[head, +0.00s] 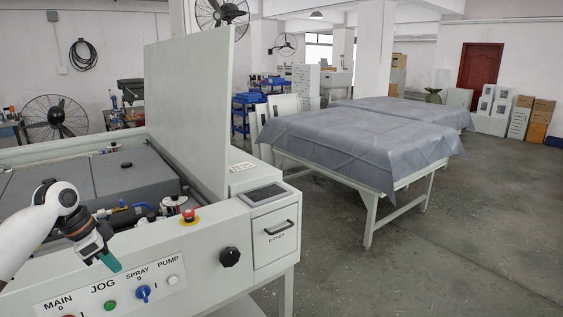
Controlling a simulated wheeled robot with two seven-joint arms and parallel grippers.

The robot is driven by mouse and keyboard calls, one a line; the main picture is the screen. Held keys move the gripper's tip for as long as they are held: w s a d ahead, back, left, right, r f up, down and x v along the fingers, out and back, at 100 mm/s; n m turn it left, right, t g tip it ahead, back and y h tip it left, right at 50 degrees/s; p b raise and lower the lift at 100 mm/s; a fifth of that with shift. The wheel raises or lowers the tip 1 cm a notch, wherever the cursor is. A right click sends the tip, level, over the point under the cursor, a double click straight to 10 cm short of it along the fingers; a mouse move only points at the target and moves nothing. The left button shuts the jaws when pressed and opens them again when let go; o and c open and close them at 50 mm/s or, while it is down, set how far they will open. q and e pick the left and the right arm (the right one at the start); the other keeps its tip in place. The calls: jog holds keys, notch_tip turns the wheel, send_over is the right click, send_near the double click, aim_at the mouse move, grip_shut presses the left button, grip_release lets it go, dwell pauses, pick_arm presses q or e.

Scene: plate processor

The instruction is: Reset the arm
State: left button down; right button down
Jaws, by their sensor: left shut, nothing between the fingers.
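My left gripper (109,261) is in the head view at the lower left, at the end of my white arm. Its teal fingertips are together and hold nothing. It hangs over the front edge of the plate processor (215,228), above the panel with the JOG and SPRAY labels. A gap between the fingertips and the panel cannot be judged exactly. My right gripper is not in view.
The processor's lid (188,110) stands upright. A red emergency button (189,215), a black knob (229,257) and a blue switch (143,293) sit on the machine. A cloth-covered table (360,140) stands to the right, with open floor in front.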

pick_arm(q)
jog(key=s+d+f+n+y, duration=0.1)
jog(key=d+f+n, duration=0.15)
jog(key=f, duration=1.45)
jog(key=s+d+f+n+y, duration=0.1)
jog(key=s+f+n, duration=0.15)
jog(key=f, duration=1.35)
jog(key=s+f+n, duration=0.1)
jog(key=s+f, duration=0.6)
jog(key=f, duration=0.4)
jog(key=s+d+f, duration=0.4)
jog(key=s+f, duration=0.2)
jog(key=s, duration=0.8)
jog(key=s+d+f+n, duration=0.1)
jog(key=s+d+f, duration=0.3)
jog(key=s, duration=1)
jog(key=s+d+f+n+g+y, duration=0.1)
jog(key=s+d+f, duration=0.2)
jog(key=s+f, duration=0.7)
jog(key=s, duration=0.5)
jog(key=shift+d, duration=0.4)
jog(key=shift+f, duration=0.1)
